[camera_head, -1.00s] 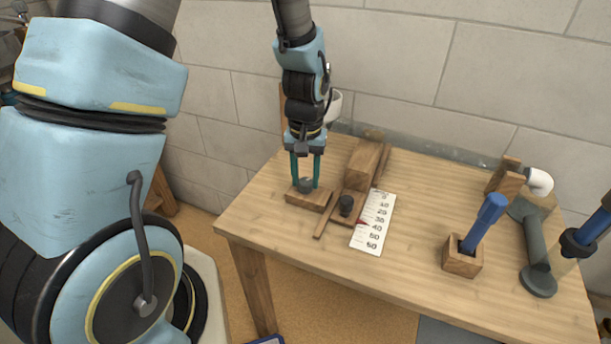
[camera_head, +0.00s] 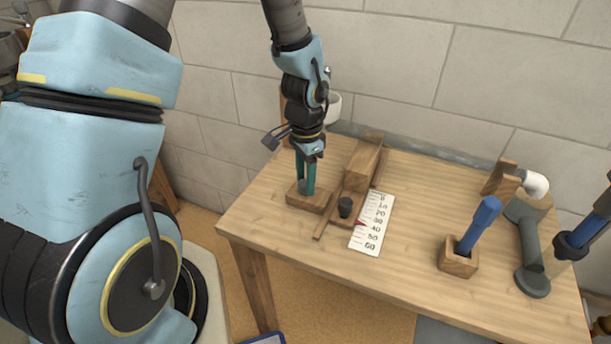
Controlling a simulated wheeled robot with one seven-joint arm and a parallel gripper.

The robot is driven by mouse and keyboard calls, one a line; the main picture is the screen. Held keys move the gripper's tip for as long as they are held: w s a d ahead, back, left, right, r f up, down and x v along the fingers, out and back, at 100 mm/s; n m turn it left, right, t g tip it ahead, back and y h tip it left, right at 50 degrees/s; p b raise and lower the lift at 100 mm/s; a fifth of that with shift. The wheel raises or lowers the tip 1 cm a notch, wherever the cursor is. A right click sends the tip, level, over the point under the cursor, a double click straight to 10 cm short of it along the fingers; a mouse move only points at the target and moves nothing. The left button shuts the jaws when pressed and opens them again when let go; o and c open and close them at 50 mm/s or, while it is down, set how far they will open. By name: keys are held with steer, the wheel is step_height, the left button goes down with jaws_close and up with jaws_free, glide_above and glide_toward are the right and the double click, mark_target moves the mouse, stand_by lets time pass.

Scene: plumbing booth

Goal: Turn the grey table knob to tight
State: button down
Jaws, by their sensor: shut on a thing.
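The grey knob (camera_head: 304,187) sits on a small wooden block (camera_head: 306,202) at the left part of the table. My gripper (camera_head: 305,188) points straight down over it, its teal fingers shut on the knob from two sides. The fingers are seen nearly edge-on and hide much of the knob. No tight marking can be made out on the block.
Just right of the block is a wooden slide (camera_head: 365,164) with a dark knob (camera_head: 345,207), a red pointer and a white scale (camera_head: 373,225). A blue-handled tool stands in a wooden holder (camera_head: 459,258). The table's middle is clear.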

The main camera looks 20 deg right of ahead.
steer(key=shift+m, duration=0.7)
steer(key=shift+c, duration=2.1)
jaws_free()
steer(key=shift+r, duration=0.1)
step_height(320, 180, up, 11)
steer(key=shift+f, duration=0.2)
steer(key=a+r+n, duration=0.2)
steer(key=a+n, duration=0.6)
steer(key=a, duration=0.4)
steer(key=a+r+n+t, duration=0.1)
steer(key=a+n, duration=0.7)
steer(key=a, duration=0.5)
steer(key=shift+w+r+t, duration=0.3)
steer(key=shift+w+r, duration=0.05)
steer(key=shift+w, duration=0.1)
